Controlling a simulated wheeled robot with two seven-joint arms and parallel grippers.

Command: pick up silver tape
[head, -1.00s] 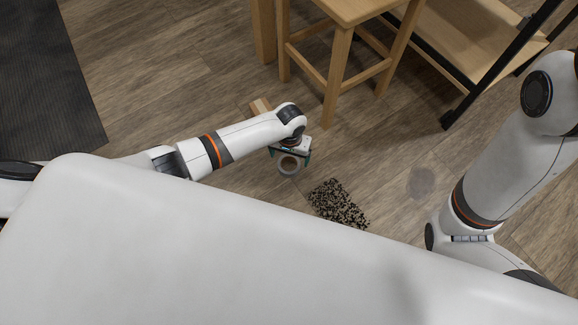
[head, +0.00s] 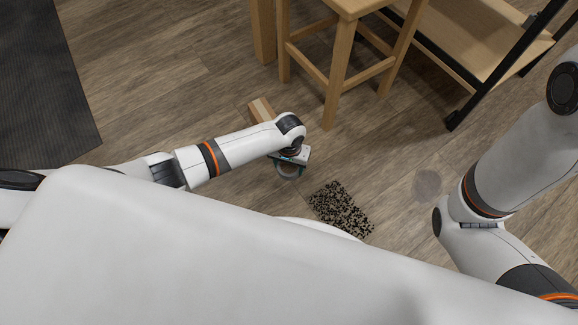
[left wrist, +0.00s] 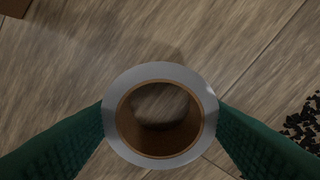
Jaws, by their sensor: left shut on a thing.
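The silver tape (left wrist: 114,92) is a grey ring with a brown cardboard core, seen from above in the left wrist view. The two green fingers of my left gripper (left wrist: 160,112) press on its left and right sides, so the gripper is shut on it. In the head view the tape (head: 290,171) shows in part below my left gripper (head: 290,163), over the wood floor. Floor shows through the roll's hole. I cannot tell how high the tape is off the floor. My right arm is at the right of the head view, with its gripper out of view.
A speckled black patch (head: 341,209) lies on the floor right of the tape. A wooden block (head: 261,109) lies behind my left wrist. A wooden stool (head: 337,75) and a shelf (head: 470,45) stand farther back. A dark mat (head: 45,85) lies at left.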

